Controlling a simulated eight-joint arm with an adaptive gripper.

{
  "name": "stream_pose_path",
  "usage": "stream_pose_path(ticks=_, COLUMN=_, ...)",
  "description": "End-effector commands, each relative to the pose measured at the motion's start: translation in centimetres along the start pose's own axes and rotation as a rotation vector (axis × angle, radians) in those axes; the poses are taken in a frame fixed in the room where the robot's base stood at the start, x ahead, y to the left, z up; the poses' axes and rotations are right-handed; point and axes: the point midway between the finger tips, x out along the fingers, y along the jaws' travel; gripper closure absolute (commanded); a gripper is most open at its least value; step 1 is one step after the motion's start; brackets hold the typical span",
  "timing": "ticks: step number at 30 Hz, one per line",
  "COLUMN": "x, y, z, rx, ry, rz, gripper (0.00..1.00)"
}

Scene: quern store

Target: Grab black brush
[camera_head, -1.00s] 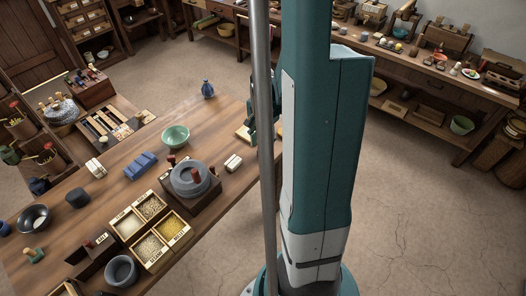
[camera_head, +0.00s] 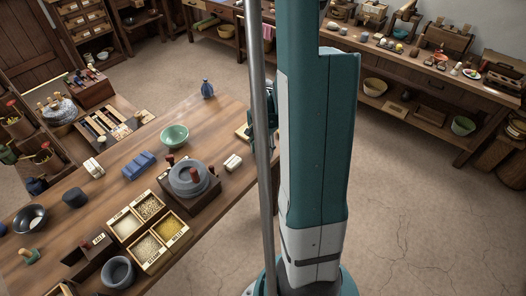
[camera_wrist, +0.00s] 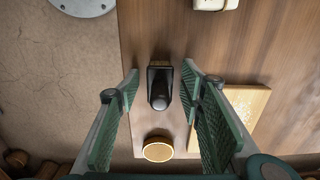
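The black brush (camera_wrist: 160,88) shows in the wrist view as a small dark piece with a rounded near end, close to the edge of the wooden table (camera_wrist: 146,25). My gripper (camera_wrist: 160,72) is open, with one green finger on each side of it. Gaps show between the brush and both fingers. Whether the fingers are down at its height I cannot tell. In the head view my gripper is mostly hidden behind my arm and the pole, above the table's right end. I cannot make out the brush there.
A pale wooden board (camera_wrist: 245,105) lies beside the right finger. A round tan-topped item (camera_wrist: 158,150) is just nearer than the brush. A white block (camera_wrist: 210,4) is at the top. In the head view, a green bowl (camera_head: 174,136) and a quern (camera_head: 189,177) stand farther left.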

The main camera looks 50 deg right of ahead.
Motion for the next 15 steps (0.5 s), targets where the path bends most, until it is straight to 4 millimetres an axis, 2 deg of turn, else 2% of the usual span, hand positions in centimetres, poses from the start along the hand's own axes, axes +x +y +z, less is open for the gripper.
stream_pose_path(ticks=11, x=-0.02, y=0.01, z=0.01, rx=0.000, ry=0.000, rz=0.000, gripper=0.62)
stream_pose_path(ticks=15, x=-0.02, y=0.01, z=0.00, rx=0.000, ry=0.000, rz=0.000, gripper=0.79)
